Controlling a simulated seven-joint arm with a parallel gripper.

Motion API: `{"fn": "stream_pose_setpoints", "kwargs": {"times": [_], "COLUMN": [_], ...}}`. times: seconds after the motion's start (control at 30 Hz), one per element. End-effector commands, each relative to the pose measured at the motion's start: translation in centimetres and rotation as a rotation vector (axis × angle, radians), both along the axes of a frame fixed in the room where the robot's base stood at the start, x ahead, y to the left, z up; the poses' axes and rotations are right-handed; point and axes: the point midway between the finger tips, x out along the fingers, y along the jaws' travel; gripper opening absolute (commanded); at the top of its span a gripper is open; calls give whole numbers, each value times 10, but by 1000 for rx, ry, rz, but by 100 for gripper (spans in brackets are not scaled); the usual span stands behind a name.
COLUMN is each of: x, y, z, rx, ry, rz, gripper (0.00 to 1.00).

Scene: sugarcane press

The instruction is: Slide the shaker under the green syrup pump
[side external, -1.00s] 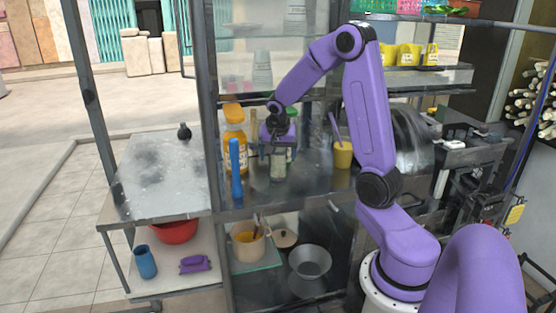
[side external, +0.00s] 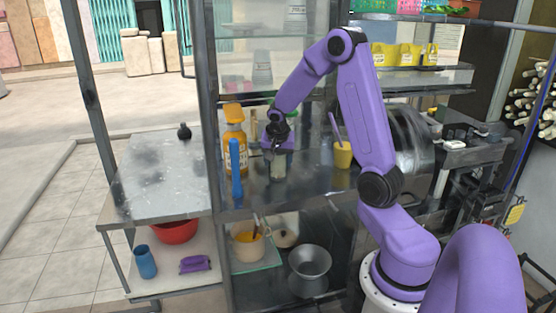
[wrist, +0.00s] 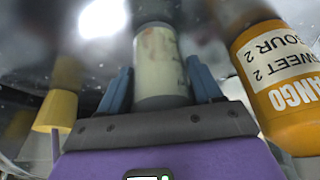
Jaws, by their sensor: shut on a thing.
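The shaker is a pale cylinder with a faintly printed label. It stands on the metal counter in the side view (side external: 278,167) and fills the middle of the wrist view (wrist: 160,62). My gripper (side external: 278,148) is shut on the shaker, with one blue-grey finger on each side in the wrist view (wrist: 160,88). A little green (side external: 294,138) shows just behind my gripper in the side view, probably the green syrup pump's bottle. My gripper hides most of it, and I cannot tell the gap between it and the shaker.
A yellow cup (side external: 342,155) stands to the right. Counter space between shaker and cup looks mostly clear. A glass shelf panel is above.

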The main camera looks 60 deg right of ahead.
Motion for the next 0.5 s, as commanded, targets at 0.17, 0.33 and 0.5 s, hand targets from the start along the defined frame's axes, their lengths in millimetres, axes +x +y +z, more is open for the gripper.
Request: {"fn": "stream_pose_setpoints", "kwargs": {"times": [0.17, 0.33, 0.5], "x": [-5, -15, -26], "y": [-3, -9, -16], "z": [0, 0, 0], "rx": [0, 0, 0], "ry": [0, 1, 1], "rz": [-1, -3, -3], "gripper": [17, 17, 17]}}
